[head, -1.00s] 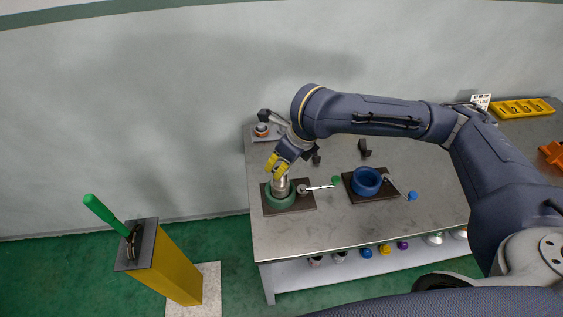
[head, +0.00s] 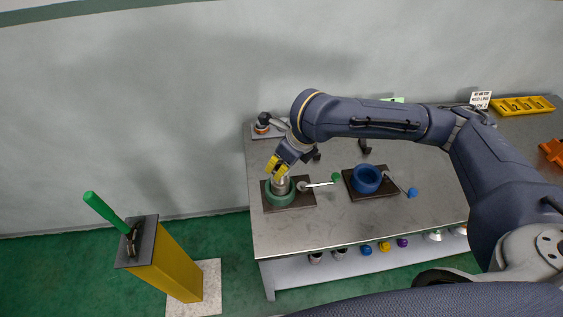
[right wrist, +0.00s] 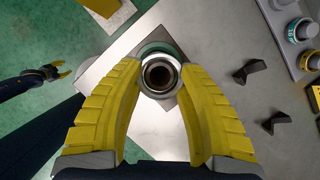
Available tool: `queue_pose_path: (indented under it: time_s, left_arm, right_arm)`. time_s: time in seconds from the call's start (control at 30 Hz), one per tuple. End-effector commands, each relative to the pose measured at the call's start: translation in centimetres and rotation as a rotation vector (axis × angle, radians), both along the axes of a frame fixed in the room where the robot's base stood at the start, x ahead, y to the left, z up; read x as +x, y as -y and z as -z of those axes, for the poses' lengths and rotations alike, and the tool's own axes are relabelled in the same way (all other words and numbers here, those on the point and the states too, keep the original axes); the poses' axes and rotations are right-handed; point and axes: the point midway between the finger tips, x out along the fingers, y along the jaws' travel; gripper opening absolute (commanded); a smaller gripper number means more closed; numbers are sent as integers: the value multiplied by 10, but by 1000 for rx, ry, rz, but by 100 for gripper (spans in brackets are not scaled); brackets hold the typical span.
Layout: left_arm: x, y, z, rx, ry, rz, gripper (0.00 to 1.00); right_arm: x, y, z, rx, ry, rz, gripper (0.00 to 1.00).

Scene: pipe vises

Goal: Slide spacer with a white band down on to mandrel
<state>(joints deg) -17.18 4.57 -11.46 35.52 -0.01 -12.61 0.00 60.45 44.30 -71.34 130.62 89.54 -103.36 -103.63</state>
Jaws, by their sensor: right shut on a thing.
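My right gripper (head: 277,170) points down at the left of the bench and is shut on a grey metal spacer (head: 281,186). The spacer stands inside or just above the round green vise (head: 270,199) on a dark square plate. In the right wrist view the spacer (right wrist: 160,75) is a pale ring with a dark bore between the yellow fingers of my right gripper (right wrist: 162,92). I cannot make out a white band or how far it sits down on the mandrel, which is hidden. My left gripper (right wrist: 62,70) shows small at the left, open and empty.
A blue vise (head: 367,181) stands to the right on its own plate. A grey rack (right wrist: 282,20) with banded rings and two black brackets (right wrist: 250,72) lie behind. A yellow pedestal (head: 170,265) with a green-handled tool stands left of the bench.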

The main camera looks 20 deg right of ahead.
Motion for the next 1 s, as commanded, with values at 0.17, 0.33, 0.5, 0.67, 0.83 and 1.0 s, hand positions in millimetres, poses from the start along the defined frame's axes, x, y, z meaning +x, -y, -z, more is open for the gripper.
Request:
queue_pose_path:
  time_s: [0.17,0.33,0.5,0.67,0.83,1.0]
  left_arm:
    - [0,0,0,0,0,0,44]
    - [0,0,0,0,0,0,44]
    - [0,0,0,0,0,0,44]
    - [0,0,0,0,0,0,44]
    - [0,0,0,0,0,0,44]
    - [0,0,0,0,0,0,44]
  right_arm:
    - [0,0,4,-1,-1,0,13]
    - [0,0,7,0,0,1,13]
    - [0,0,11,0,0,1,13]
    - [0,0,14,0,0,1,13]
    - [0,0,18,0,0,0,13]
    - [0,0,21,0,0,0,13]
